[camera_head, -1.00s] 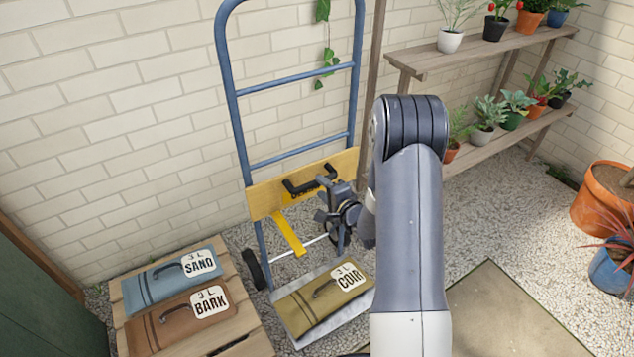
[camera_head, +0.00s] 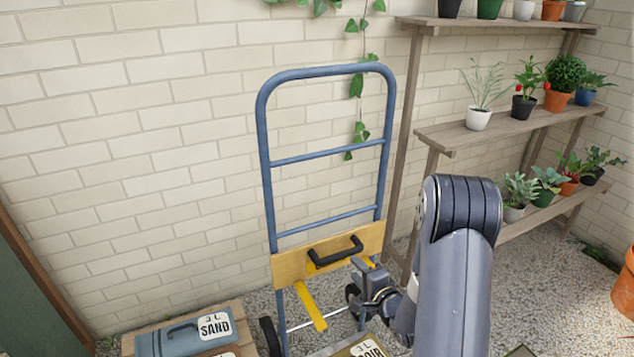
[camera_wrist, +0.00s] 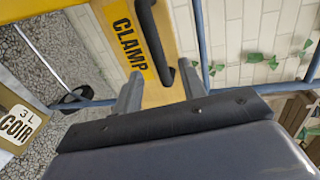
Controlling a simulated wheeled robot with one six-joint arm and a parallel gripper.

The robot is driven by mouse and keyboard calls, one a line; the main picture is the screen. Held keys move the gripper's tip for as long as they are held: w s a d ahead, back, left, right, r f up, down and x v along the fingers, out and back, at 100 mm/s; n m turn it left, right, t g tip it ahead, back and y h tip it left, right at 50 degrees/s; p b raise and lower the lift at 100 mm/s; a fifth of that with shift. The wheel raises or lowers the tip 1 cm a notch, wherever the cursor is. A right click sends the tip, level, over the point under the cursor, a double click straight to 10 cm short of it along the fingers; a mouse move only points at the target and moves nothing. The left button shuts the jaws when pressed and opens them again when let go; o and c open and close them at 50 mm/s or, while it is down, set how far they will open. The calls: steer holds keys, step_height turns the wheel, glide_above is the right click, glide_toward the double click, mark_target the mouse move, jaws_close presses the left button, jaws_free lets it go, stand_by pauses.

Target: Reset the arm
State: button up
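My gripper (camera_head: 372,278) is in front of the blue hand truck, just below and right of the black handle on its wooden clamp board (camera_head: 330,252). In the wrist view my two fingers (camera_wrist: 160,92) stand apart with a gap between them and nothing held. The board with its yellow CLAMP label (camera_wrist: 128,42) and black handle (camera_wrist: 153,40) lies beyond the fingertips. My arm bends at the elbow at right in the head view.
A COIR bag (camera_head: 365,347) lies on the truck's foot plate. A SAND bag (camera_head: 185,336) lies on a wooden pallet at lower left. Plant shelves (camera_head: 500,130) stand at right. A yellow strut (camera_head: 310,305) slants below the board.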

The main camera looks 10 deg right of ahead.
mark_target(342, 256)
steer(key=b+x, duration=0.1)
steer(key=x, duration=0.8)
steer(key=shift+w+a+f, duration=0.1)
steer(key=shift+w, duration=0.05)
steer(key=shift+f, duration=0.35)
